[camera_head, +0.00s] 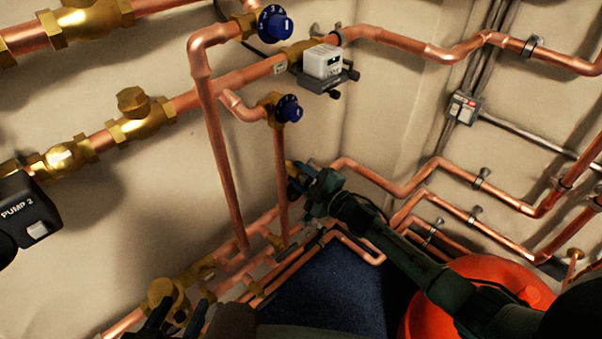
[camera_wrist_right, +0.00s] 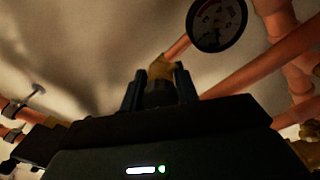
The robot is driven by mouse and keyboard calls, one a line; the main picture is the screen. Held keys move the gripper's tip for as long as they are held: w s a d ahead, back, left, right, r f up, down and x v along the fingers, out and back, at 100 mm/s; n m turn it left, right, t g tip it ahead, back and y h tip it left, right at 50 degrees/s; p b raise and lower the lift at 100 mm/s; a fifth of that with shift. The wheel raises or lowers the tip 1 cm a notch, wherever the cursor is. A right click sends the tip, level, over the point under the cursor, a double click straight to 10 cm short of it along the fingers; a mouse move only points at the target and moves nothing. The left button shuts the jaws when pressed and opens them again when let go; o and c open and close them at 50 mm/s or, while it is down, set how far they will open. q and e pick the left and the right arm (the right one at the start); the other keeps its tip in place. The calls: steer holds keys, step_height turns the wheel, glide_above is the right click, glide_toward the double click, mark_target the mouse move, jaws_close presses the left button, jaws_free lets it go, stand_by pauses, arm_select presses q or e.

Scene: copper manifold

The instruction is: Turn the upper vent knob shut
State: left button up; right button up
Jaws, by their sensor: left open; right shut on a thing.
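Two dark blue knobs with white marks sit on the copper pipework in the head view, one higher (camera_head: 276,23) and one lower (camera_head: 289,109). I cannot tell which fitting is the upper vent knob. My right gripper (camera_head: 300,181) is below the lower blue knob, close to the wall pipes. In the right wrist view its two fingers (camera_wrist_right: 160,88) are closed around a small part at a brass fitting (camera_wrist_right: 161,67); the fingers largely hide this part. My left gripper (camera_head: 178,318) is open at the bottom left, near a round brass cap (camera_head: 165,291).
A white box (camera_head: 322,61) is on the upper pipe. A black PUMP 2 unit (camera_head: 30,212) is at the left edge. A red-orange round vessel (camera_head: 478,292) stands under my right arm. A round dial (camera_wrist_right: 217,22) is near the right gripper. Pipes crowd both walls.

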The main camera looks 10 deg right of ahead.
arm_select(q)
steer(key=shift+f, duration=0.15)
arm_select(e)
steer(key=shift+m, duration=0.3)
steer(key=o, duration=1)
steer(key=shift+c, duration=0.2)
steer(key=shift+s+d, duration=0.25)
steer(key=shift+s, duration=0.1)
arm_select(q)
steer(key=shift+w+d+f+g+p, duration=0.15)
steer(key=shift+d+g+p, duration=0.25)
steer(key=shift+p, duration=0.5)
arm_select(e)
steer(key=v, duration=1.2)
steer(key=shift+s, duration=0.15)
arm_select(q)
steer(key=shift+w, duration=0.1)
